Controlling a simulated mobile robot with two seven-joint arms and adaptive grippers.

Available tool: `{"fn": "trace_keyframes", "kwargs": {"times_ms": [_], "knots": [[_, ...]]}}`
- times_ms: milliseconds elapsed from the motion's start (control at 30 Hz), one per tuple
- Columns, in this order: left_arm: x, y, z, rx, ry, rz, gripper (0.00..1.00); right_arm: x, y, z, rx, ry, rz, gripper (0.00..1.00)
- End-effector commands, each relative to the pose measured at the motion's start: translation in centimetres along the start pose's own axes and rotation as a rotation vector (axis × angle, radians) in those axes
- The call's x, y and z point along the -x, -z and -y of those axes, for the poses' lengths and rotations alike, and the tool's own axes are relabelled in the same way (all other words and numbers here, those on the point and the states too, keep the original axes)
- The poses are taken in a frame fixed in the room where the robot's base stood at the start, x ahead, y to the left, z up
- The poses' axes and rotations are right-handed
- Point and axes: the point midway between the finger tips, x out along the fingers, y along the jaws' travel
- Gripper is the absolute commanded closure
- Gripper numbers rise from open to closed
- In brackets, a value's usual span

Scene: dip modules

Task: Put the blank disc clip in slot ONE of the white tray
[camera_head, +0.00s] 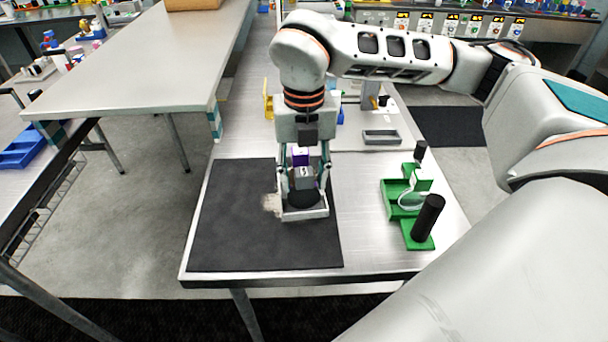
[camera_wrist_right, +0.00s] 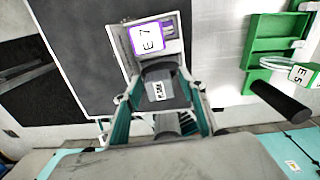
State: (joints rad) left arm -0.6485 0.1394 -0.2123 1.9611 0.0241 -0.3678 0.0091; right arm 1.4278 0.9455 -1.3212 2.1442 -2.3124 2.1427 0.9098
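The white tray (camera_head: 305,214) lies on the black mat, near its right side. In the right wrist view the tray (camera_wrist_right: 172,22) has a purple-framed label reading E 7 at its far end. The blank disc clip, a grey block (camera_head: 304,178) over a dark round disc, is at the tray's near part. In the wrist view the clip (camera_wrist_right: 158,90) bears a small white label. My right gripper (camera_head: 304,188) points down, its fingers on both sides of the clip and apparently closed on it. Whether the clip touches the tray floor is hidden. My left gripper is out of view.
Right of the mat stands a green fixture (camera_head: 398,199) with a black cylinder (camera_head: 428,217). A grey open tray (camera_head: 381,137) lies farther back. A small beige object (camera_head: 271,204) is beside the white tray. The black mat (camera_head: 235,225) is clear on the left.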

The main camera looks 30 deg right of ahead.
Motion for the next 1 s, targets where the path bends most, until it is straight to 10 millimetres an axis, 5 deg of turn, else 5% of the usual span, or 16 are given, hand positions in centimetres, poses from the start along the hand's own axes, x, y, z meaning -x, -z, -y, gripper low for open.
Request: {"fn": "trace_keyframes", "kwargs": {"times_ms": [267,700,1000], "knots": [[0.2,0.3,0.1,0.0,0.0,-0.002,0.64,0.8,-0.1,0.0,0.0,-0.001,0.002,0.59],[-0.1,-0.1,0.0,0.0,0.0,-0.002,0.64,9.2,-0.1,-0.1,-0.001,-0.002,0.005,0.59],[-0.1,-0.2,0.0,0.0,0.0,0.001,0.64,12.2,0.0,0.0,0.0,-0.001,0.001,0.59]]}}
